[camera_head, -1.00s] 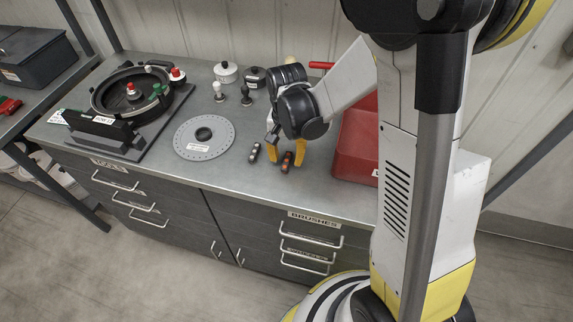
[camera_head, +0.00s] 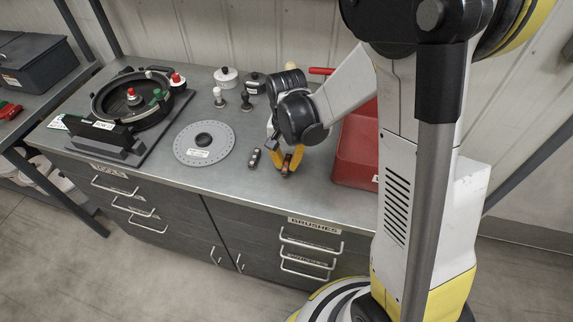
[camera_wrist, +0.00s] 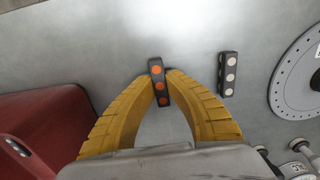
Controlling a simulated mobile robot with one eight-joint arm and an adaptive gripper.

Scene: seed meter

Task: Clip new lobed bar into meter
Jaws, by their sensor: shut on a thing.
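A short dark bar with orange round lobes (camera_wrist: 159,86) stands out between my fingertips in the wrist view. In the head view this bar (camera_head: 286,171) is on the bench top, partly hidden by the fingers. My gripper (camera_head: 287,163) is shut on it, with the yellow fingers on either side. A second dark bar with pale round lobes (camera_head: 254,158) lies on the bench just left of my gripper; it also shows in the wrist view (camera_wrist: 228,74). The seed meter (camera_head: 98,101), a round black housing with red and green knobs, sits on a dark base at the left.
A grey perforated disc (camera_head: 190,149) lies between the meter and my gripper. Several small items, including a white-lidded pot (camera_head: 226,77), stand behind it. A red bin (camera_head: 353,150) is close on the right. The bench's front edge is near.

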